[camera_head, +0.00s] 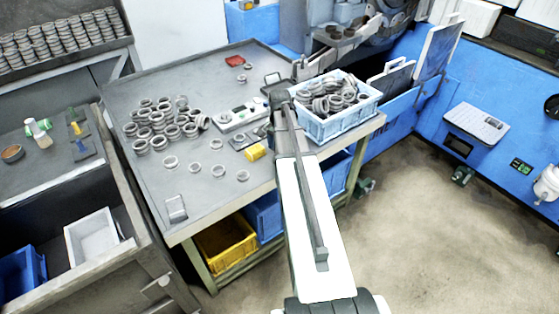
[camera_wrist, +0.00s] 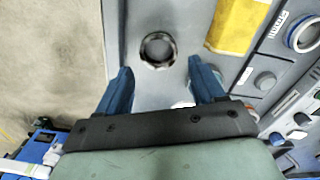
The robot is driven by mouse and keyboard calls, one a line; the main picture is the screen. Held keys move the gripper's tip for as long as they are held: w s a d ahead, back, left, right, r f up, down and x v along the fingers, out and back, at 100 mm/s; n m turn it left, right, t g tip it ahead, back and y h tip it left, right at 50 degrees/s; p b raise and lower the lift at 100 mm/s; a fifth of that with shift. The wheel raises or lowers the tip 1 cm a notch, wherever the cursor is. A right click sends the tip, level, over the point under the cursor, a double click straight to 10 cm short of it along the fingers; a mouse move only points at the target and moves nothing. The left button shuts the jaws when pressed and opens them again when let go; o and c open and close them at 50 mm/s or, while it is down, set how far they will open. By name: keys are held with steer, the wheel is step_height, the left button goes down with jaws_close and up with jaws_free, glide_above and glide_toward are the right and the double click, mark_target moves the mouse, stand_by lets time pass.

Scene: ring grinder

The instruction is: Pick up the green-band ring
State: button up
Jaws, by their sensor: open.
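I cannot make out a green band on any ring in either view. In the wrist view one dark metallic ring (camera_wrist: 145,58) lies flat on the grey table (camera_wrist: 135,18), near the table's edge. My gripper (camera_wrist: 159,66) is open with nothing held, its two blue fingers on either side of the space just below that ring in the picture. In the head view several single rings lie apart on the table, one of them near the front edge (camera_head: 243,176). My arm hides the gripper's fingers there.
A yellow block (camera_wrist: 238,24) lies right of the ring, and a blue-banded ring (camera_wrist: 289,34) sits on a device at far right. In the head view a cluster of rings (camera_head: 160,125) and a blue crate of rings (camera_head: 345,122) stand on the table. The table's front left is mostly clear.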

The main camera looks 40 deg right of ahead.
steer(key=shift+f, duration=2.6)
steer(key=shift+s, duration=0.1)
steer(key=c, duration=0.9)
steer(key=shift+r, duration=0.1)
